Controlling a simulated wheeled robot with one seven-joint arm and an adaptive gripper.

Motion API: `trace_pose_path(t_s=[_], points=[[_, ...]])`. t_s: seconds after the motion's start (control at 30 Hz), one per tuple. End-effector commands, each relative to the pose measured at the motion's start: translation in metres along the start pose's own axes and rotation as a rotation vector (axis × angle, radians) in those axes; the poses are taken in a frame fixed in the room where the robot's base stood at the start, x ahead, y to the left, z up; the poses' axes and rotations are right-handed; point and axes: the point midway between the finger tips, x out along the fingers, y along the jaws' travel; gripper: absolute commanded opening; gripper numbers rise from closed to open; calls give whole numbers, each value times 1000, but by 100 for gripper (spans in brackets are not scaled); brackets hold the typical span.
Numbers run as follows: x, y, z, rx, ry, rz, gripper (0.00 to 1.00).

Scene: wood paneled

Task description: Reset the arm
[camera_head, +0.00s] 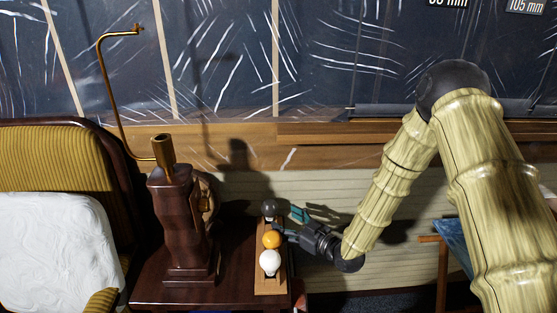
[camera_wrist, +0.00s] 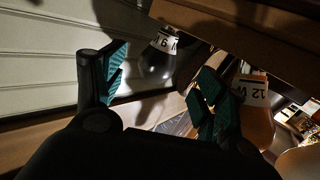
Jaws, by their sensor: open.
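My gripper (camera_head: 291,224) is at the right side of a small wooden rack, low over the dark side table (camera_head: 150,291). In the wrist view its teal-padded fingers (camera_wrist: 163,82) are spread apart with nothing gripped. A dark bulb with a white label (camera_wrist: 157,58) shows beyond the gap between the fingers. My arm bends down from the upper right to reach there.
The wooden rack (camera_head: 262,287) holds a dark bulb (camera_head: 270,208), an orange bulb (camera_head: 271,239) and a white bulb (camera_head: 270,262). A dark wooden lamp-like object (camera_head: 185,220) stands left of it. A striped armchair (camera_head: 60,160) is at far left. A wood-trimmed wall (camera_head: 340,180) lies behind.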

Motion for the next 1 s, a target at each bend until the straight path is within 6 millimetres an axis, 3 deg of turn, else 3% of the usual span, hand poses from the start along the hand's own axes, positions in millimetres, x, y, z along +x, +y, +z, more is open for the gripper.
trace_pose_path(t_s=[0.13, 0.27, 0.37, 0.47, 0.7, 0.83, 1.0], points=[[-10, 2, 13, 17, -56, 24, 72], [-32, 6, 44, 54, -180, 74, 72], [-59, 1, 75, 103, -309, 120, 72], [-94, -17, 102, 181, -450, 161, 72], [-203, -84, 148, 398, -807, 270, 72], [-269, -121, 156, 504, -994, 337, 72], [-352, -167, 152, 620, -1218, 430, 72]])
